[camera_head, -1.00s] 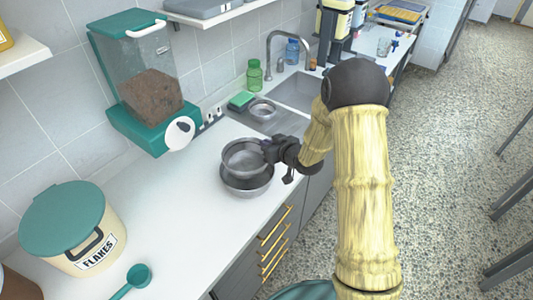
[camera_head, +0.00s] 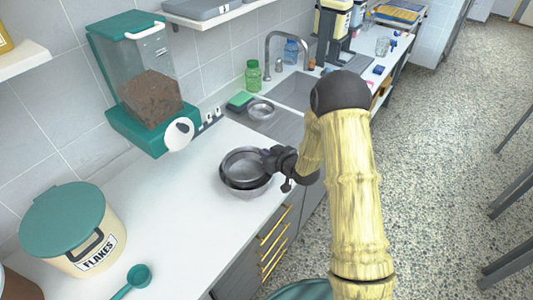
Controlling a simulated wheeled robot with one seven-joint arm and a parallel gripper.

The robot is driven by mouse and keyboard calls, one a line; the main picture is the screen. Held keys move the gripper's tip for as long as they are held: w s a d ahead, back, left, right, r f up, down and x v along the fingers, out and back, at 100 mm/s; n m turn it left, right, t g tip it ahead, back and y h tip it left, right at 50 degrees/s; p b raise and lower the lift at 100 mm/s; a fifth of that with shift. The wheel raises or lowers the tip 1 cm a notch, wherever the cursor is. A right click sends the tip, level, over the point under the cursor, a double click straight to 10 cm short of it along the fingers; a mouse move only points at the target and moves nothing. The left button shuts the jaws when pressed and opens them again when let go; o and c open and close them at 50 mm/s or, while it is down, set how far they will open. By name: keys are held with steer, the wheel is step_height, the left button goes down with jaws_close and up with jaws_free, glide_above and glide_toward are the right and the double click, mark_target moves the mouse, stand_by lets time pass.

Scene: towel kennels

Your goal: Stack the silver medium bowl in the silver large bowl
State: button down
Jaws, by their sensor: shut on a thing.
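The silver medium bowl (camera_head: 243,165) is over the mouth of the silver large bowl (camera_head: 250,192), within its rim as seen from here. Whether it touches the large bowl's bottom cannot be told. The large bowl stands on the white counter, and its outer wall shows below. My gripper (camera_head: 270,159) is shut on the right side of the medium bowl's rim, with the arm reaching in from the right. The fingertips are small and partly hidden.
A small silver bowl (camera_head: 261,110) and a green sponge (camera_head: 239,101) lie by the sink (camera_head: 291,91). A flakes bin (camera_head: 72,228) and a teal scoop (camera_head: 133,280) are at the front left. The counter left of the bowls is clear.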

steer(key=shift+f+b, duration=0.5)
steer(key=shift+f, duration=0.05)
steer(key=c, duration=1.6)
jaws_free()
steer(key=shift+r, duration=0.15)
steer(key=shift+r+p, duration=0.55)
steer(key=shift+p, duration=0.2)
steer(key=b+v, duration=0.2)
steer(key=v, duration=1)
steer(key=shift+b, duration=0.3)
steer(key=shift+f, duration=0.1)
steer(key=shift+s+d, duration=0.1)
